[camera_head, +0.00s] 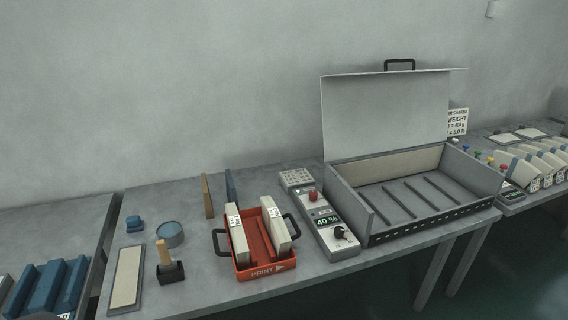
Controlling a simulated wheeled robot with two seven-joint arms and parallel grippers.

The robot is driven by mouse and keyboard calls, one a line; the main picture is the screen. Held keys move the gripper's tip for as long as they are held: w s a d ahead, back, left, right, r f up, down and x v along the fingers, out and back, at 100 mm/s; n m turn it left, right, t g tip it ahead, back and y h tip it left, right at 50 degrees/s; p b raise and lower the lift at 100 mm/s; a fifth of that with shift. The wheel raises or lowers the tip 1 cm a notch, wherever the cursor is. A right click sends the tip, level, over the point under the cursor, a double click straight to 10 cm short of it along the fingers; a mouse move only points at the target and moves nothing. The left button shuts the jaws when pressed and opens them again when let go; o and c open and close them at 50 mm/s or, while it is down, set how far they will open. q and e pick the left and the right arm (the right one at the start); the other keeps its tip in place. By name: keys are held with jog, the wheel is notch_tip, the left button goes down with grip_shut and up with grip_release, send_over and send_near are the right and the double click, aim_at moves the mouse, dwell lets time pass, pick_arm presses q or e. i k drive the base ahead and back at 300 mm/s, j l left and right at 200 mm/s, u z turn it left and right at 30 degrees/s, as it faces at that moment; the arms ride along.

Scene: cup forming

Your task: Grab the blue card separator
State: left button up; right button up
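A thin blue upright panel (231,187), which looks like the blue card separator, stands near the back of the table by the wall. Neither of my grippers shows in the head view.
The red tray (262,272) with black handles holds two pale blocks in front of the blue panel. A control box (324,226) and open grey case (415,225) stand right.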

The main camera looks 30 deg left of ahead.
aim_at(231, 189)
jog(key=u, duration=1.25)
